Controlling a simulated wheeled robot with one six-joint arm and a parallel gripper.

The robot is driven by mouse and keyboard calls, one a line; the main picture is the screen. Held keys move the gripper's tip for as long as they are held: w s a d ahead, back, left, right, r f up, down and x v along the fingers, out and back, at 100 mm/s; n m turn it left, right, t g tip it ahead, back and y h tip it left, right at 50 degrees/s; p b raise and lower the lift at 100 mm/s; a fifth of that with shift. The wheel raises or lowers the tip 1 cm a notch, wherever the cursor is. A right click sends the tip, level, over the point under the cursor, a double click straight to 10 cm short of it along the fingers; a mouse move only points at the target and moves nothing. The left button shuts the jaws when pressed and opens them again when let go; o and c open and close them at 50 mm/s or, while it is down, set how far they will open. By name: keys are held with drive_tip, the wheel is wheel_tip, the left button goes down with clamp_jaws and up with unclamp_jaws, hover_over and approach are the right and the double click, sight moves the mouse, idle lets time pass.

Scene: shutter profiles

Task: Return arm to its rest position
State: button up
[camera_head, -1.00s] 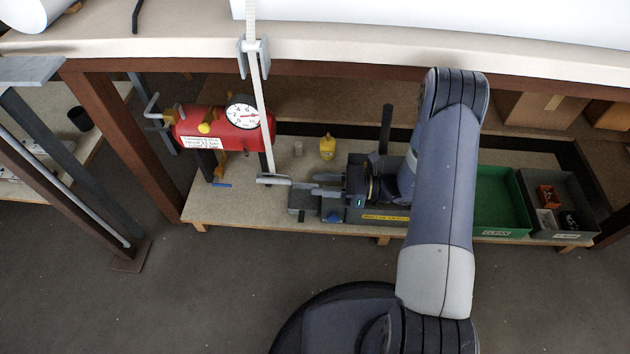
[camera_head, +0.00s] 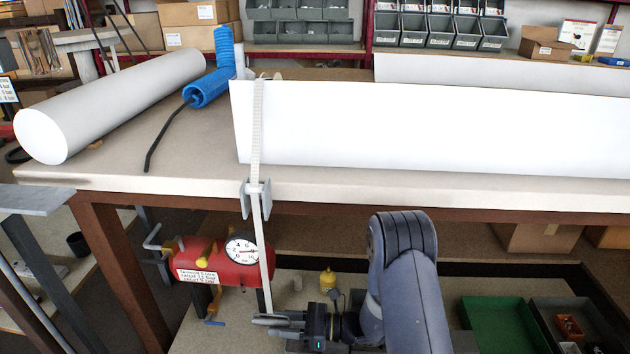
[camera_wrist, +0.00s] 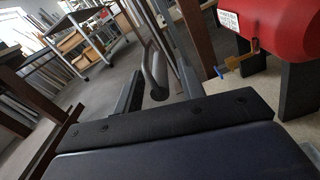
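My arm (camera_head: 405,280) reaches down in front of the bench, folded low at the bottom right of the head view. My gripper (camera_head: 285,324) points left, near the lower end of the long clamp (camera_head: 257,140). In the wrist view my gripper's two fingers (camera_wrist: 156,88) stand apart, with a grey rounded clamp handle (camera_wrist: 155,68) seen between or beyond them. I see no contact with it. The clamp stands upright over the bench edge, at the left end of a white shutter profile (camera_head: 430,130).
A red compressor tank (camera_head: 222,264) with a gauge stands close left of my gripper, also in the wrist view (camera_wrist: 280,25). A yellow bottle (camera_head: 327,279), a green crate (camera_head: 495,320) and a grey crate (camera_head: 555,312) are on the lower shelf.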

drive_tip(key=shift+a, duration=0.55)
drive_tip(key=shift+r, duration=0.45)
